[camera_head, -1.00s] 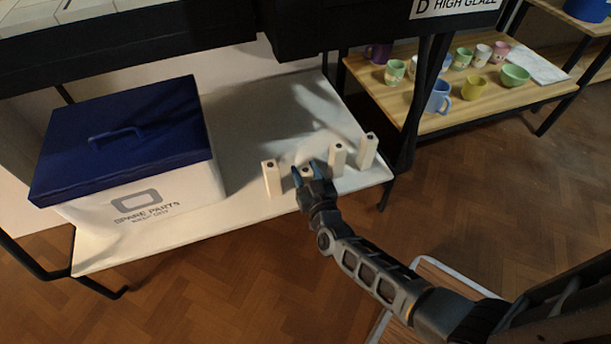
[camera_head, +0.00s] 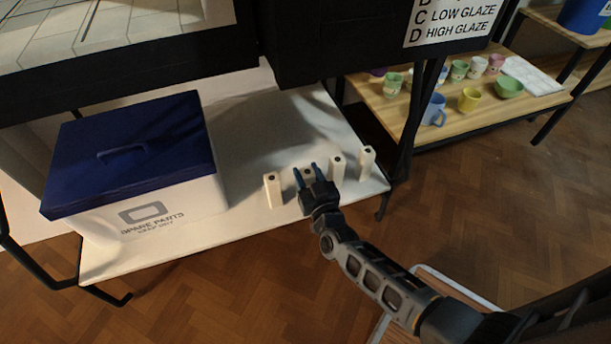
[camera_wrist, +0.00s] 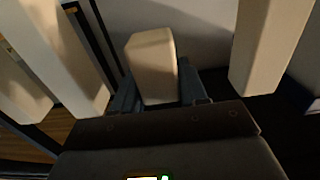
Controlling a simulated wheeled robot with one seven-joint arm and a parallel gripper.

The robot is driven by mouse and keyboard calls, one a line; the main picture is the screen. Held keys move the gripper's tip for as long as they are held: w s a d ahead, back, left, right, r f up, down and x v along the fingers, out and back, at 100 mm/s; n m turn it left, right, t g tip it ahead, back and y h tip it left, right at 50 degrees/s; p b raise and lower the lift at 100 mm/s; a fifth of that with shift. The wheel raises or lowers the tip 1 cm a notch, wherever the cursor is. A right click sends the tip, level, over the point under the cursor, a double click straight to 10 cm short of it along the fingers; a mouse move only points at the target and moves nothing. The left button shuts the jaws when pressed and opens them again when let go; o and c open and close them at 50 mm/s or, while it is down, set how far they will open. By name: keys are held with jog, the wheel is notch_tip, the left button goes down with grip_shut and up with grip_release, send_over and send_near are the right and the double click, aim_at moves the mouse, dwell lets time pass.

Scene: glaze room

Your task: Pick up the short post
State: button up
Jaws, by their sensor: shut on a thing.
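The short post (camera_wrist: 152,62) is a pale cream block, seen close in the wrist view between my two fingers. My gripper (camera_wrist: 156,90) is shut on it, one finger against each side. In the head view my gripper (camera_head: 307,173) is over the white shelf, with only a bit of the short post (camera_head: 309,172) showing between the blue fingertips. Its foot is hidden, so I cannot tell whether it still touches the shelf. Taller cream posts stand on both sides: one at left (camera_head: 272,190), two at right (camera_head: 337,168) and (camera_head: 366,163).
The white shelf (camera_head: 250,225) also carries a spare parts box (camera_head: 205,200) with a blue lid at left. A black cabinet (camera_head: 330,45) hangs above. A wooden shelf (camera_head: 480,125) with cups and a green bowl (camera_head: 509,87) is at right. Neighbouring posts are close to my gripper.

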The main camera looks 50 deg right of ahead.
jog(key=s+d+r+p, duration=0.2)
jog(key=s+r, duration=0.4)
jog(key=s, duration=0.5)
jog(key=shift+p, duration=0.75)
jog(key=w+a+r+n+t+y, duration=0.2)
jog(key=w+a+r+n+y, duration=0.3)
jog(key=w+a, duration=0.5)
jog(key=w+a+r+n+t+y, duration=0.15)
jog(key=w+a+r+y, duration=0.45)
jog(key=a, duration=0.8)
notch_tip(320, 180, up, 15)
jog(key=s+h+p, duration=0.1)
jog(key=s+p, duration=0.1)
jog(key=p, duration=2.2)
jog(key=shift+d+f, duration=0.2)
jog(key=shift+d, duration=0.15)
jog(key=shift+d+g, duration=0.1)
jog(key=shift+g, duration=0.15)
